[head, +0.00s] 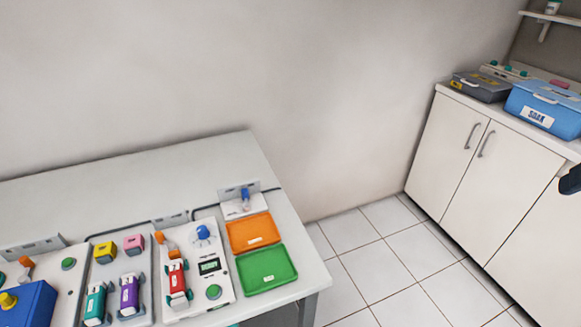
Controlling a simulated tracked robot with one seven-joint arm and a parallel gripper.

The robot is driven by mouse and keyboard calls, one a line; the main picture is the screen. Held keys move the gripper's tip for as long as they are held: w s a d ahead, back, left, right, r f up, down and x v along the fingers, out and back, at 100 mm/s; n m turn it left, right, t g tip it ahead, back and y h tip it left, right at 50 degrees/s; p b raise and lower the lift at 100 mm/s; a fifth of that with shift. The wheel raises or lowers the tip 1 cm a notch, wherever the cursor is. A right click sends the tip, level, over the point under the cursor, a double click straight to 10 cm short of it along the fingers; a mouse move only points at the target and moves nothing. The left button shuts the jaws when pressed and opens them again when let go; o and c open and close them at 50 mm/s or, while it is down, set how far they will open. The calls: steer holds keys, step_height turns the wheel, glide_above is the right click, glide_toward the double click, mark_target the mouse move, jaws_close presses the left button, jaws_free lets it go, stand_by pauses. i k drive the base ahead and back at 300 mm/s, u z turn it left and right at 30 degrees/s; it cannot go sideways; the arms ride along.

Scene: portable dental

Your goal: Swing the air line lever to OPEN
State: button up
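Several small levers show in the head view, and their labels are too small to read, so I cannot tell which is the air line lever. A blue lever (246,195) stands on a small white plate at the table's back right. An orange lever (161,239) sits on the white panel (196,307) with a blue knob and a green button. Another orange lever (26,263) is on the left panel, partly behind a blue box. No gripper fingers show in view. A dark piece at the right edge may be part of my arm.
The white table (130,172) is bare along its back. An orange tray (253,233) and a green tray (266,270) lie at its right. Red, purple and teal handpiece-like items sit on the panels. A cabinet (495,180) with a blue bin (545,104) stands right; tiled floor between is clear.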

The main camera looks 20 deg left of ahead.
mark_target(246, 208)
steer(key=u, duration=0.35)
steer(key=i, duration=0.1)
steer(key=z, duration=1.6)
steer(key=k, duration=2.15)
steer(key=u, duration=1.65)
steer(key=i, duration=1.05)
steer(key=u, duration=0.05)
